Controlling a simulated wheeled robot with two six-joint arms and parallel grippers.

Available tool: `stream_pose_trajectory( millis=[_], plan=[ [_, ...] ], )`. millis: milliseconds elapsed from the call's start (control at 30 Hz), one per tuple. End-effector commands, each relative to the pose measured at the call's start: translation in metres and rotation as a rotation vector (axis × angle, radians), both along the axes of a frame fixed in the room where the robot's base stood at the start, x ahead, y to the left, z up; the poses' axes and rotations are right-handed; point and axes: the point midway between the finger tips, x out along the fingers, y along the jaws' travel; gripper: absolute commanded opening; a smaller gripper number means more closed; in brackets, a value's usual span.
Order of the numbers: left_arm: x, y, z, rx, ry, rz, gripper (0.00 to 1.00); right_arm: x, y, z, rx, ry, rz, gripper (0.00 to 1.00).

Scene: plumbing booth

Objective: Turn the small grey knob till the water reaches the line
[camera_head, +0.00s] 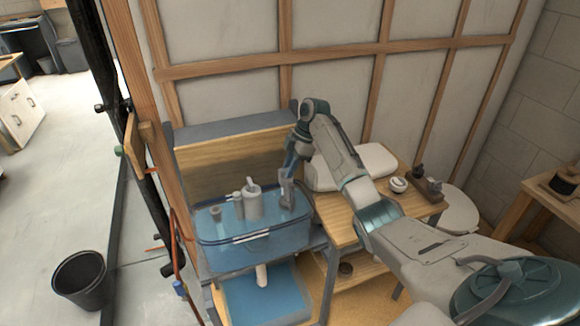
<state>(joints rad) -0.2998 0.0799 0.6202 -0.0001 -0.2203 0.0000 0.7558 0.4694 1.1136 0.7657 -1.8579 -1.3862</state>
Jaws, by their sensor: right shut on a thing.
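A clear blue water tank (212,256) stands on a grey stand. A white line (252,237) shows on its front wall. Grey-white fittings, with a tall cylinder (253,202) in the middle, stand in the tank. My right gripper (287,196) comes down over the tank's right end. It is shut on a small grey piece there, which appears to be the grey knob; the fingers mostly cover it. The water level against the line is too small to tell. My left gripper is not in view.
A wooden bench (335,217) stands right of the tank, with a white cistern-like body (372,160) and a small white round part (398,185). A black bucket (80,280) is on the floor at left. A stud wall closes the back.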

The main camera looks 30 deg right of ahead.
Motion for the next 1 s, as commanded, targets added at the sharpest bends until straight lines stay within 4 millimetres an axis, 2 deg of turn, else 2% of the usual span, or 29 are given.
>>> stream_pose_trajectory(
  millis=[33,100,467,567,733,867,900,1000],
  plan=[
    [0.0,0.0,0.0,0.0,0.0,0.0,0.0,0.0,0.0,0.001,0.0,-0.002,-0.001,0.25],
    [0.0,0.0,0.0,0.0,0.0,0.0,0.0,0.0,0.0,0.0,0.0,-0.002,-0.001,0.34],
    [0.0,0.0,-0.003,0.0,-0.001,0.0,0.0,0.0,-0.003,0.006,-0.001,-0.002,-0.002,0.34],
    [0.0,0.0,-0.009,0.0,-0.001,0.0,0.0,-0.001,-0.008,0.017,-0.002,-0.003,-0.002,0.34],
    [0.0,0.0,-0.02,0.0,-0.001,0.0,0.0,-0.005,-0.022,0.051,-0.003,-0.006,-0.003,0.34],
    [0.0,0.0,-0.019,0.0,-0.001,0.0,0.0,-0.008,-0.032,0.079,-0.001,-0.004,-0.002,0.34],
    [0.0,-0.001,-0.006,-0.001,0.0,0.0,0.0,-0.009,-0.033,0.088,0.0,0.0,-0.001,0.34],
    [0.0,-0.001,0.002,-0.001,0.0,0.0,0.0,-0.01,-0.036,0.095,0.0,-0.001,-0.001,0.34]
  ],
)
